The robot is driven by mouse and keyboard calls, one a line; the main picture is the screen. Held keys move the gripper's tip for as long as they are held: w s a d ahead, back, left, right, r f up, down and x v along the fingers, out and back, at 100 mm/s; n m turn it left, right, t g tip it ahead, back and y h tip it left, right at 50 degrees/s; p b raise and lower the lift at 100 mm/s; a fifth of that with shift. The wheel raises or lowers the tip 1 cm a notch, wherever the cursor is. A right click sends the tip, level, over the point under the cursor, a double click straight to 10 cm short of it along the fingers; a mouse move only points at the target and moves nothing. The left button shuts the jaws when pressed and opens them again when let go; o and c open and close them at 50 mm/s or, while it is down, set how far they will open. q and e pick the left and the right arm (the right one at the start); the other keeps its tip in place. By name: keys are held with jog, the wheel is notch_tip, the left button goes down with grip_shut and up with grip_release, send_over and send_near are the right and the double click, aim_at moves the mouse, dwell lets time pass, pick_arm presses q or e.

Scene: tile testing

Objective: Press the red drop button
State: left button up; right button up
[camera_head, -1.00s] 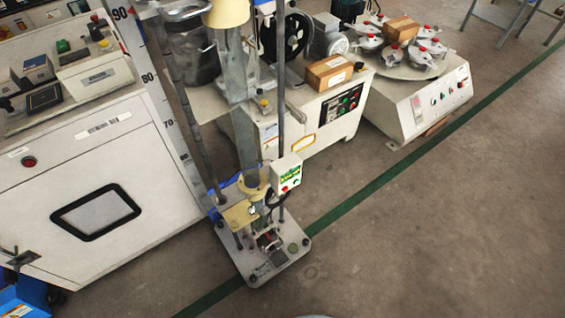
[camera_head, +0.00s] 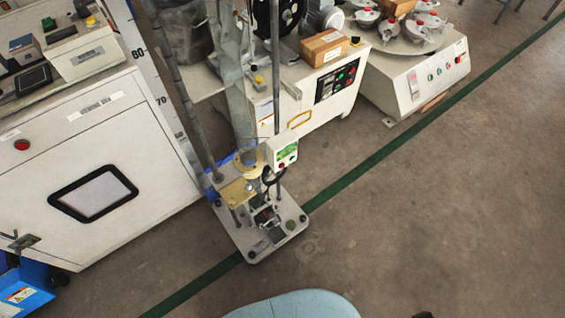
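A drop tester (camera_head: 240,192) with a tall clear tube and metal posts stands on a grey base plate on the floor, left of centre. A small white control box (camera_head: 285,148) is fixed to its right post. It has a green display and, below it, a small red button (camera_head: 281,165). The button is tiny in this view but uncovered. A light-blue rounded part, which seems to be mine, is at the bottom edge, well apart from the control box.
A large white machine (camera_head: 75,225) fills the left side, with a red button (camera_head: 22,145) on its front. A bench with a control panel (camera_head: 338,80) stands behind the tester, and a round-table machine (camera_head: 425,75) at the upper right. The right floor (camera_head: 450,210) is clear.

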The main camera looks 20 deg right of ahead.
jog(key=shift+c, duration=0.4)
grip_shut()
dwell(1.3)
